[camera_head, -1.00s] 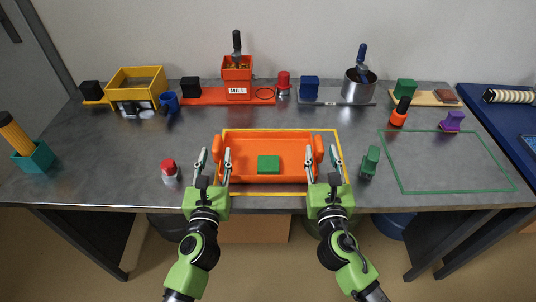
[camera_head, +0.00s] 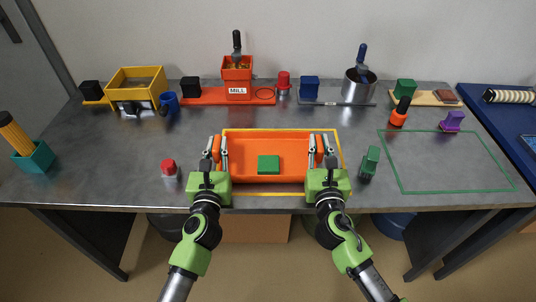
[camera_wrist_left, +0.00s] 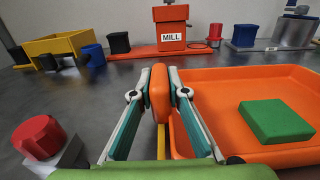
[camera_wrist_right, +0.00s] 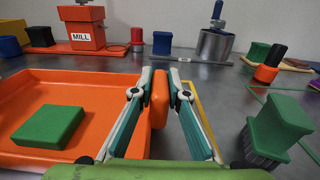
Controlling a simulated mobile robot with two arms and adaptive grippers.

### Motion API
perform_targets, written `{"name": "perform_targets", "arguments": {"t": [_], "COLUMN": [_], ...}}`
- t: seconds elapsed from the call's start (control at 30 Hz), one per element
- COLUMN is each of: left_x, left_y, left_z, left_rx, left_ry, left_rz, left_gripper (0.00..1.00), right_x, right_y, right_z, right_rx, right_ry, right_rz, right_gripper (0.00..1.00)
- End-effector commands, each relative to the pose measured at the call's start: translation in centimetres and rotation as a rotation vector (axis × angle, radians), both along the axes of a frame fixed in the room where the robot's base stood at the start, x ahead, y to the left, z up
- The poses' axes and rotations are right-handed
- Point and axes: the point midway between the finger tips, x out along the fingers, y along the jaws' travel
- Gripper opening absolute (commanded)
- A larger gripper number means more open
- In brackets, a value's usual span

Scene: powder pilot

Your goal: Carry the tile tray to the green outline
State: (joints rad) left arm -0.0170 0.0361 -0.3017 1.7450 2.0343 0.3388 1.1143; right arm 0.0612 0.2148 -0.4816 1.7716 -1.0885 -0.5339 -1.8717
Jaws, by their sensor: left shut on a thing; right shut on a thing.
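The orange tile tray (camera_head: 268,178) sits on the grey table inside a yellow outline (camera_head: 285,130). A green tile (camera_head: 268,165) lies in it. My left gripper (camera_head: 220,143) is shut on the tray's left handle, an upright orange grip that shows between the fingers in the left wrist view (camera_wrist_left: 159,94). My right gripper (camera_head: 323,147) is shut on the right handle, which shows in the right wrist view (camera_wrist_right: 160,99). The green outline (camera_head: 403,191) is on the table to the right, with its inside clear.
A green-topped object (camera_head: 370,161) stands between the tray and the green outline, close to my right gripper. A red-capped object (camera_head: 169,168) stands left of my left gripper. Orange-black (camera_head: 399,113) and purple (camera_head: 452,121) objects stand at the outline's back edge. The red mill (camera_head: 238,80) is behind.

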Motion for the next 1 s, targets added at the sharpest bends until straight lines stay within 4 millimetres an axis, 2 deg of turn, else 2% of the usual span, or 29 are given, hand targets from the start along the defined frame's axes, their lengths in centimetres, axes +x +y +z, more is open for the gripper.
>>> {"name": "perform_targets", "arguments": {"t": [0.33, 0.8, 1.0], "left_x": [0.0, 0.0, 0.0], "left_y": [0.0, 0.0, 0.0], "left_z": [0.6, 4.7, 5.2], "left_rx": [0.000, 0.000, 0.000], "left_ry": [-0.001, -0.001, -0.001], "left_rz": [0.000, 0.000, 0.000], "left_gripper": [0.00, 0.00, 0.00], "right_x": [0.0, 0.0, 0.0], "right_y": [0.0, 0.0, 0.0], "right_z": [0.6, 4.7, 5.1], "right_rx": [0.000, 0.000, 0.000], "right_ry": [-0.001, -0.001, -0.001], "right_rz": [0.000, 0.000, 0.000], "right_gripper": [0.00, 0.00, 0.00]}}
